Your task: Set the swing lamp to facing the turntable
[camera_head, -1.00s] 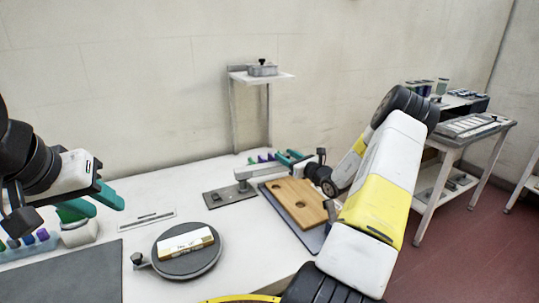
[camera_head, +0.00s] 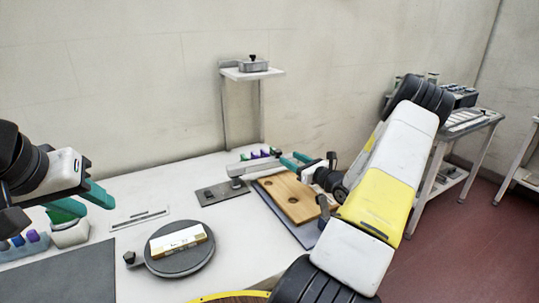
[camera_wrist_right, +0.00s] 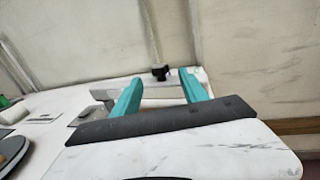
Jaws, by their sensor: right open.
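My right gripper (camera_head: 296,159) is open at the arm's far end. In the right wrist view its teal fingers (camera_wrist_right: 160,90) stand apart, with the pale arm and a black knob (camera_wrist_right: 160,72) showing between them; contact is unclear. The lamp's head is hard to make out. My left gripper (camera_head: 86,199) is open and empty at the left.
A wooden board with holes (camera_head: 292,197) lies under my right forearm. A wall shelf (camera_head: 252,74) stands behind the lamp. A dark mat (camera_head: 60,272) lies front left. The table between lamp and turntable is clear.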

